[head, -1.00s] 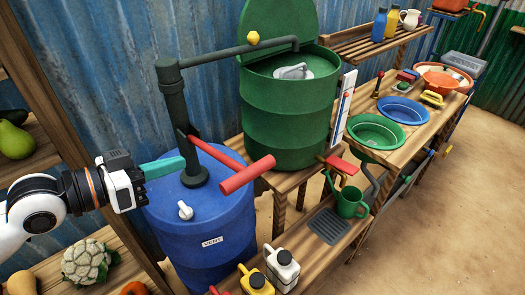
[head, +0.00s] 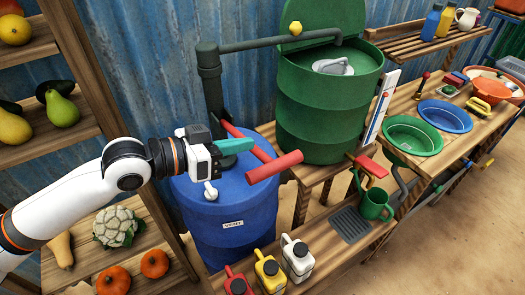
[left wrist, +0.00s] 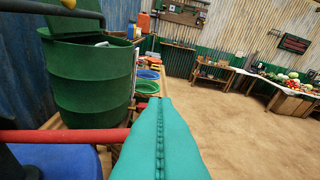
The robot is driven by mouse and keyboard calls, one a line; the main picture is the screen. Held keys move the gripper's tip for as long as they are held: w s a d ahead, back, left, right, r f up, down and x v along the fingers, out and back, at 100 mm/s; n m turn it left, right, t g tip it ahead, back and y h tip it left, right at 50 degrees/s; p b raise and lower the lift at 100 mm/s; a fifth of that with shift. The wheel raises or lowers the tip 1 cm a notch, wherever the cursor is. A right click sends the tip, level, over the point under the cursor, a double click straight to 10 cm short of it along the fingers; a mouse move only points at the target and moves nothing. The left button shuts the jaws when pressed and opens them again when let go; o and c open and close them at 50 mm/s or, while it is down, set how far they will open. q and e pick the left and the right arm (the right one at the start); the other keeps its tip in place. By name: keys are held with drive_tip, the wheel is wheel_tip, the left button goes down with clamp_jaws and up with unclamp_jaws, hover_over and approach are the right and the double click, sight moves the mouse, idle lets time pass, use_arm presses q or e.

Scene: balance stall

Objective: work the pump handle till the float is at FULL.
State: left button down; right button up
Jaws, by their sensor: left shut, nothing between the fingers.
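The pump handle (head: 273,166) is a red bar with a thick red grip, reaching out from the dark pump post (head: 210,85) on the blue vented drum (head: 235,225). My left gripper (head: 250,144) has its teal fingers shut and empty, close by the bar in the head view. In the left wrist view the red bar (left wrist: 65,136) runs in from the left and passes out of sight behind the fingers (left wrist: 160,110); I cannot tell whether they touch. A white gauge board (head: 380,105) with a red marker stands beside the green tank (head: 325,110); its lettering is unreadable. My right gripper is out of view.
Red, yellow and white jugs (head: 298,258) stand at the front, near a green watering can (head: 374,204). Shelves with produce (head: 62,108) are on the left. A bench with a green basin (head: 410,138) is on the right. Sandy floor is open at lower right.

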sight(263, 159)
use_arm(q)
drive_tip(key=d+f, duration=0.1)
drive_tip(key=w+d+f+p, duration=0.1)
drive_tip(key=d, duration=0.1)
drive_tip(key=w+d+f+p, duration=0.1)
drive_tip(key=f, duration=0.1)
drive_tip(key=shift+d, duration=0.15)
drive_tip(key=shift+s+f+p, duration=0.2)
drive_tip(key=shift+f+p, duration=0.1)
drive_tip(key=shift+f, duration=0.25)
drive_tip(key=shift+f, duration=0.1)
